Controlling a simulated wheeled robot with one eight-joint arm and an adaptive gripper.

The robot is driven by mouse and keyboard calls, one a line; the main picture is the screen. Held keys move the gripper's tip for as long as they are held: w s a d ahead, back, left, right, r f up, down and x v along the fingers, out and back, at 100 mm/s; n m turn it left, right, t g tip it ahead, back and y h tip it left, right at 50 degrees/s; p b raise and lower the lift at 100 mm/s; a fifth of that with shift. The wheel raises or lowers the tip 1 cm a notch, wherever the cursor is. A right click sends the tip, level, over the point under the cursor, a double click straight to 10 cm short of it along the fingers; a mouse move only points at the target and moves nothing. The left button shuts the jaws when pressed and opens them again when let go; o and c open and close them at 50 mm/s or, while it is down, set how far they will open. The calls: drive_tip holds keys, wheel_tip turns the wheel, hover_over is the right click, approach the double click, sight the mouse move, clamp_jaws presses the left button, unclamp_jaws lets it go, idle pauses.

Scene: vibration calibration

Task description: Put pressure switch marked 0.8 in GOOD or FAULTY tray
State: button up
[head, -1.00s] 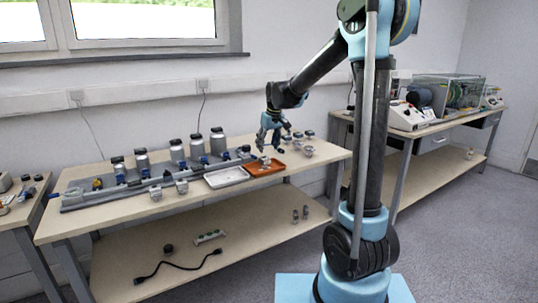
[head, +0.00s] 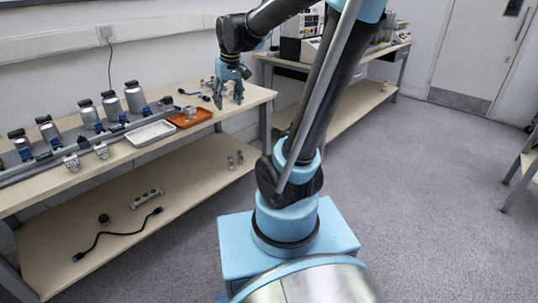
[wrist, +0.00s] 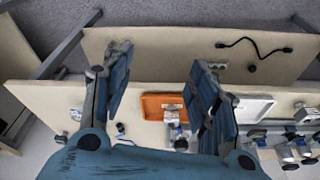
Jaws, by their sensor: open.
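An orange tray (head: 178,121) lies on the bench beside a white tray (head: 152,133). No 0.8 marking or tray label is readable. My gripper (head: 230,104) is open, above the bench's right end, right of the orange tray. The wrist view shows its spread fingers (wrist: 160,75) with nothing held between them.
A row of metal canisters (head: 112,107) stands along the back of the bench. Small blue parts (head: 205,97) lie behind the orange tray. The lower shelf holds a black cable (head: 118,236) and a socket strip (head: 146,198). Grey floor (head: 420,200) is open to the right.

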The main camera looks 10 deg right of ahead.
drive_tip(key=s+d+f+m, duration=0.1)
drive_tip(key=s+d+f, duration=0.2)
drive_tip(key=s, duration=0.4)
drive_tip(key=s+d+f+m, duration=0.1)
drive_tip(key=s+d+f, duration=0.3)
drive_tip(key=s, duration=0.3)
drive_tip(key=s+d+f+m+h, duration=0.1)
drive_tip(key=s+d+f, duration=0.2)
drive_tip(key=s+f, duration=0.2)
drive_tip(key=shift+s+d+f+m+g, duration=0.3)
drive_tip(key=shift+s+m, duration=0.1)
drive_tip(key=shift+s, duration=0.65)
